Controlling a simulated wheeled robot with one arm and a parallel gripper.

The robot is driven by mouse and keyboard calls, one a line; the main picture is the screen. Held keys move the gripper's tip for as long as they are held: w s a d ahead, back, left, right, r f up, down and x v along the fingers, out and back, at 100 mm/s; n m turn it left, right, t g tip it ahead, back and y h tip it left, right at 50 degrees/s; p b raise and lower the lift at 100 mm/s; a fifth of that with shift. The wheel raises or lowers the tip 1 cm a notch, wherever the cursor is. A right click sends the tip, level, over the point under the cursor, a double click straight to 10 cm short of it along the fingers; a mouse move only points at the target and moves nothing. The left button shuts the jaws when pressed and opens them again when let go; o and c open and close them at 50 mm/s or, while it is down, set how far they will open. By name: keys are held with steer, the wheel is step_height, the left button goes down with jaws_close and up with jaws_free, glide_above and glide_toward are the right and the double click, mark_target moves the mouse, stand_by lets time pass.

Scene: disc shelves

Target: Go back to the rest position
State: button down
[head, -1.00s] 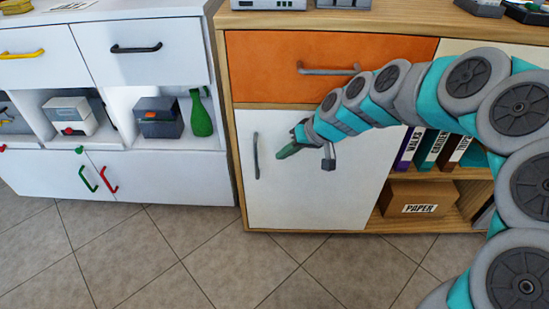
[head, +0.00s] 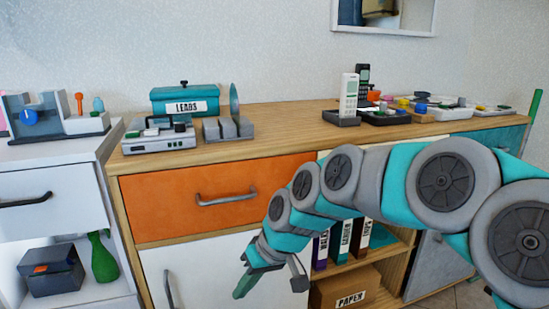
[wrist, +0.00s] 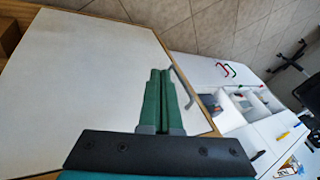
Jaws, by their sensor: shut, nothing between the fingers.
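My gripper (head: 243,284) is in front of the white cabinet door (head: 215,265), below the orange drawer (head: 160,205). In the wrist view its two green fingers (wrist: 160,72) lie together, shut and empty. The white door looks closed, and its grey handle (head: 168,290) is left of my gripper in the head view. In the wrist view the handle (wrist: 183,85) shows just right of the fingertips. I cannot tell the exact gap between fingers and door.
The wooden counter (head: 285,125) carries a teal LEADS box (head: 186,99), a grey device (head: 158,136), phones and trays of small parts. Binders and a PAPER box (head: 345,290) fill the open shelf. A white cabinet (head: 55,185) stands left. Tiled floor (wrist: 215,25) is clear.

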steer(key=s+d+f+m+g+h+p, duration=0.1)
steer(key=s+d+m+h, duration=0.4)
steer(key=s+d, duration=1.7)
steer(key=shift+s+d+f+m+g+h+p, duration=0.2)
steer(key=shift+s+f+m+g+h+p, duration=0.15)
steer(key=shift+s+m+g+p, duration=0.4)
